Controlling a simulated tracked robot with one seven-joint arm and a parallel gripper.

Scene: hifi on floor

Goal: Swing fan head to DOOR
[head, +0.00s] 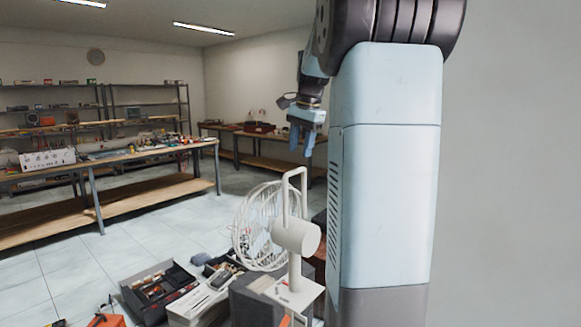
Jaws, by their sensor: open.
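A white fan (296,237) stands on the floor side in the lower middle of the head view. Its round wire cage (250,225) faces left and away from me, and its motor housing is toward me. A tall loop handle (288,192) rises above the housing. A post joins the head to a small flat white base plate (294,292). My gripper (301,142) is up above the fan, pointing down, apart from it, with nothing visible in it. No DOOR label can be made out.
An open toolbox (158,290), a white box (200,302) and a dark grey box (254,300) crowd around the fan's foot. An orange item (106,320) lies at the bottom left. A long workbench (120,153) stands at left. Tiled floor between is clear.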

